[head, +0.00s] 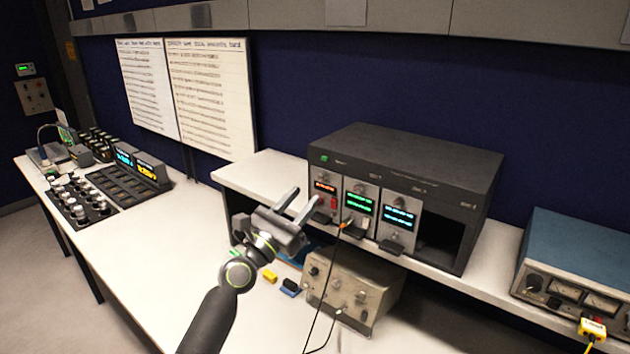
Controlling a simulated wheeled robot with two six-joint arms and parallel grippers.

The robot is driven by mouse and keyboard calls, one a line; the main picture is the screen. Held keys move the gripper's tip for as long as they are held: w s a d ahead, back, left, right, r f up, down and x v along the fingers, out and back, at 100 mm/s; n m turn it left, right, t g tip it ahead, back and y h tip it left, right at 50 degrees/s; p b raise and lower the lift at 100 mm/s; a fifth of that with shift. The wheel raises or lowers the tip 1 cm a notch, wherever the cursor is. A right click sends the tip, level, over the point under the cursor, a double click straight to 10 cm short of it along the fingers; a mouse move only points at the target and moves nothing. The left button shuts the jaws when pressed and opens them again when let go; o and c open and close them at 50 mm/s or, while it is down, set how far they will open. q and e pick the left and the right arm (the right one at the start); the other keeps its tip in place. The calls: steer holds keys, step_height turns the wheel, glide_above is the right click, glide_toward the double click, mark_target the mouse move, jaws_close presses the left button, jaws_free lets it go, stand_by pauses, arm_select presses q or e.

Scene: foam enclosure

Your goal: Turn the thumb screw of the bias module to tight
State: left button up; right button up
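A dark rack (400,155) on the raised shelf holds three grey modules with lit displays: a left one with orange text (325,192), a middle one with green text (359,206) and a right one with cyan text (398,220). Their labels are too small to read, so I cannot tell which is the bias module. Small knobs or screws show on their fronts; the thumb screw's setting cannot be made out. My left gripper (305,198) is open and empty, with its fingers pointing toward the left module; any contact cannot be told. My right gripper is not in view.
The rack's rightmost bay (440,242) is empty. A dark cable with an orange plug (343,226) hangs before the middle module. A beige box (352,285) stands below the shelf. A blue instrument (575,262) stands at right. The left bench (160,235) has clear room.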

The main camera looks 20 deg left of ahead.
mark_target(321, 179)
arm_select(q)
steer(key=x, duration=0.5)
steer(key=shift+w, duration=0.2)
steer(key=shift+c, duration=0.5)
jaws_close()
